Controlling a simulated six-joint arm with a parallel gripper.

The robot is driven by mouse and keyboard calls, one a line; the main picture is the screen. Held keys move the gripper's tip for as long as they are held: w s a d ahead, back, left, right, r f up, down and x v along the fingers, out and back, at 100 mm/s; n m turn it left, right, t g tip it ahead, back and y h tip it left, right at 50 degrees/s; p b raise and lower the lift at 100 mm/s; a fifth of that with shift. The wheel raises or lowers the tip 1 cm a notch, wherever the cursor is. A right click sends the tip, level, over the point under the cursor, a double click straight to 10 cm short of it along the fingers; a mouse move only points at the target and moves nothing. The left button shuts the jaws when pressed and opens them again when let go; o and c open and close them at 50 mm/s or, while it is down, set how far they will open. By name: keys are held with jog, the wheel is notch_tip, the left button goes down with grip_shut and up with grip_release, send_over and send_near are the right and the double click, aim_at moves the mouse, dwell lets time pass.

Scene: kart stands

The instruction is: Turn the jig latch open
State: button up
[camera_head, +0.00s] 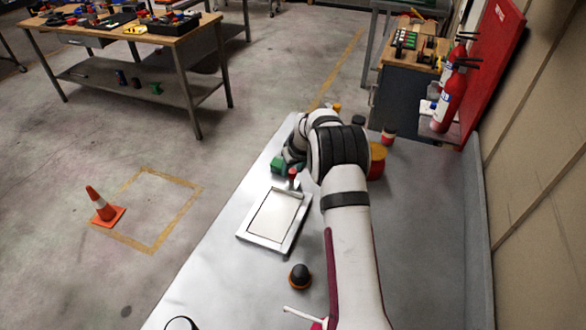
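A pale flat jig (275,217) with a raised frame lies on the grey metal table. A small red-topped knob (292,174) stands at its far right corner; it looks like the latch, but its turned position is too small to tell. My gripper (290,163) is beyond the jig, close to the knob, at the end of my white arm. The fingers are dark and partly hidden, so I cannot tell whether they touch anything or are open. A green object (278,166) sits just left of the gripper.
A black and orange round object (300,276) stands near the jig's front right. A yellow and red cylinder (377,160) and a small red-and-white item (389,135) stand right of my arm. The table's left edge runs close to the jig. Bare table (430,250) lies right.

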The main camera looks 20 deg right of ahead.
grip_shut()
jog(key=shift+m, duration=0.3)
jog(key=m+h, duration=0.1)
jog(key=m, duration=0.2)
jog(key=shift+a, duration=0.15)
jog(key=m+h, duration=0.1)
jog(key=m, duration=0.1)
jog(key=m+g+h, duration=0.1)
jog(key=m, duration=0.2)
jog(key=shift+w+a, duration=0.1)
jog(key=m+g, duration=0.1)
jog(key=m, duration=0.1)
jog(key=m+h, duration=0.1)
jog(key=m, duration=0.1)
jog(key=shift+w+a+m+g, duration=0.1)
jog(key=shift+m+g, duration=0.3)
jog(key=shift+w+m+g, duration=0.1)
jog(key=shift+m+g, duration=0.8)
jog(key=shift+m, duration=1.3)
